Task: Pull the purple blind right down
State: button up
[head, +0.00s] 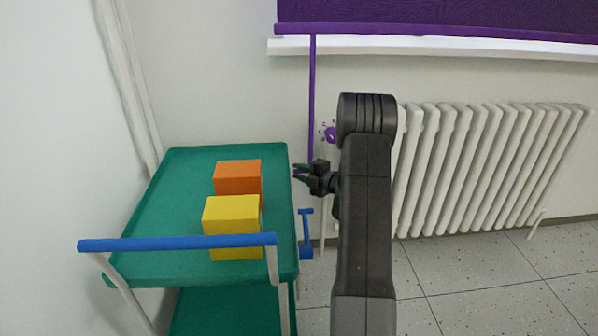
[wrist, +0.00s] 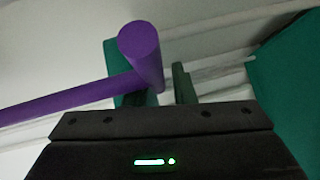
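The purple blind (head: 440,12) hangs at the upper right in the head view, its bottom bar (head: 420,33) just above a white sill. A thin purple rod (head: 312,90) hangs from the bar's left part down to my gripper (head: 298,172). In the wrist view the purple rod (wrist: 70,103) comes from the left and ends in a thick purple crosspiece (wrist: 140,45). My gripper (wrist: 158,82) is open, its green fingers apart. The crosspiece overlaps the left finger, with a gap to the right finger. I cannot tell whether they touch.
A green trolley (head: 160,215) with a blue handle (head: 180,243) stands at the left, bearing an orange box (head: 238,175) and a yellow box (head: 232,213). A white radiator (head: 480,170) is at the right. A small purple round fitting (head: 330,134) is on the wall.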

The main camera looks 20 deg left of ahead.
jog(key=p+v, duration=0.3)
jog(key=v, duration=1)
jog(key=shift+w+a, duration=0.15)
jog(key=b+x, duration=0.3)
jog(key=x, duration=1)
jog(key=shift+w+a+r, duration=0.15)
jog(key=shift+a+r, duration=0.2)
jog(key=shift+r, duration=0.35)
jog(key=shift+d+f, duration=0.1)
jog(key=shift+d, duration=0.05)
